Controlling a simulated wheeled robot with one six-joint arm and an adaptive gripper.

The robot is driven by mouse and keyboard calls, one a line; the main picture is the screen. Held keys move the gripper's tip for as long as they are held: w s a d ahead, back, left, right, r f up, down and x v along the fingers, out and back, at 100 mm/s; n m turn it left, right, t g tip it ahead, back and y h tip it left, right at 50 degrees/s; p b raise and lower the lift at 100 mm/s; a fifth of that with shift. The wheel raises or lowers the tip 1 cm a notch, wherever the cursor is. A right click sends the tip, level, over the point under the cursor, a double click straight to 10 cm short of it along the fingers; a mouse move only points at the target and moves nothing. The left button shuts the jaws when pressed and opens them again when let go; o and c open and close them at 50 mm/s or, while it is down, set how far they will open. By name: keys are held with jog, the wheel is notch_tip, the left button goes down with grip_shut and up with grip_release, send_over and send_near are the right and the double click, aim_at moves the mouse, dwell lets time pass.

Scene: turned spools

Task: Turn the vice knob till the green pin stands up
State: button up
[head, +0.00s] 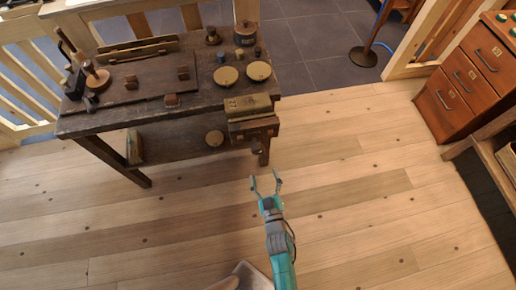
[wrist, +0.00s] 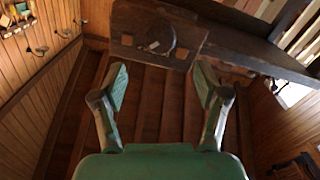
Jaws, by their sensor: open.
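The vice (head: 250,108) sits at the right front corner of a dark wooden workbench, with a pale block along its top. A small dark part (head: 257,153) hangs low at its front; I cannot tell if this is the knob. No green pin can be made out. My gripper (head: 266,181) is open and empty, in front of and below the vice, apart from it. In the wrist view, my open fingers (wrist: 161,82) point towards a brown wooden plate (wrist: 126,42) with a dark round shape (wrist: 160,38) and two tan squares; it may be the vice front.
The workbench (head: 150,118) carries round discs (head: 258,71), a tin (head: 245,34), wooden blocks and spools. A lower shelf (head: 185,147) holds a disc. A drawer cabinet (head: 470,85) stands at the right. The plank floor (head: 370,170) between is clear.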

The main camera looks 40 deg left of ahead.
aim_at(259, 153)
jog(key=w+a+n, duration=0.1)
jog(key=w+a, duration=0.2)
jog(key=a, duration=0.1)
jog(key=w+a+n, duration=0.1)
jog(key=w+a, duration=0.3)
jog(key=shift+w+a+n, duration=0.1)
jog(key=shift+a+n, duration=0.1)
jog(key=shift+n, duration=0.2)
jog(key=c, duration=1.2)
